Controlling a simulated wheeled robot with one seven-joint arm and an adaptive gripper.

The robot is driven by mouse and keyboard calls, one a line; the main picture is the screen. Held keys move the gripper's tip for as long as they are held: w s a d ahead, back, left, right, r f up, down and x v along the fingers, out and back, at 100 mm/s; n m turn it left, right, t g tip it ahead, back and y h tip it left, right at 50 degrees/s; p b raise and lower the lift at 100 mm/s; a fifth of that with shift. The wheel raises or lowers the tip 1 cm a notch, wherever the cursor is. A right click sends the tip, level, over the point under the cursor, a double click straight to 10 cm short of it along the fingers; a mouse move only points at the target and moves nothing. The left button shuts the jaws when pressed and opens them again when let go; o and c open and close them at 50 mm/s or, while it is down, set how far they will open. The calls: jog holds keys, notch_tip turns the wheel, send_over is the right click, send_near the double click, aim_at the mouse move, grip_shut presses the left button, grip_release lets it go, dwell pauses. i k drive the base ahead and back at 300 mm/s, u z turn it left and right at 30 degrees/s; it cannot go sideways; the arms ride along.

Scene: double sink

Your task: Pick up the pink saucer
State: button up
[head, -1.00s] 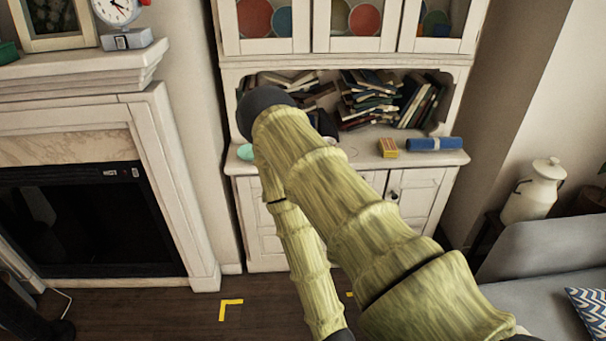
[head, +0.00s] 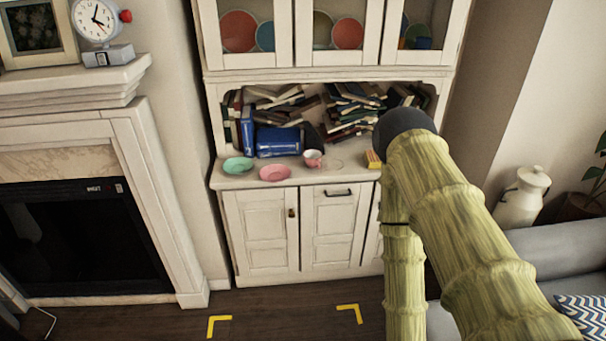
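The pink saucer (head: 275,173) lies on the counter of the white cabinet, near its front edge. A green saucer (head: 238,165) is on its left and a pink-and-white cup (head: 313,159) stands to its right. My arm rises across the right side of the head view, its dark rounded joint in front of the right part of the shelf. My gripper does not show, so its state and its place relative to the saucer cannot be seen. Nothing covers the pink saucer.
Books (head: 278,142) fill the niche behind the saucers. A yellow box (head: 373,159) is partly hidden by my arm. A fireplace (head: 80,235) stands at the left and a grey sofa (head: 570,262) at the right. The floor before the cabinet has yellow corner marks (head: 218,324).

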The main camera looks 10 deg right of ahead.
aim_at(275, 172)
jog(key=i, duration=0.95)
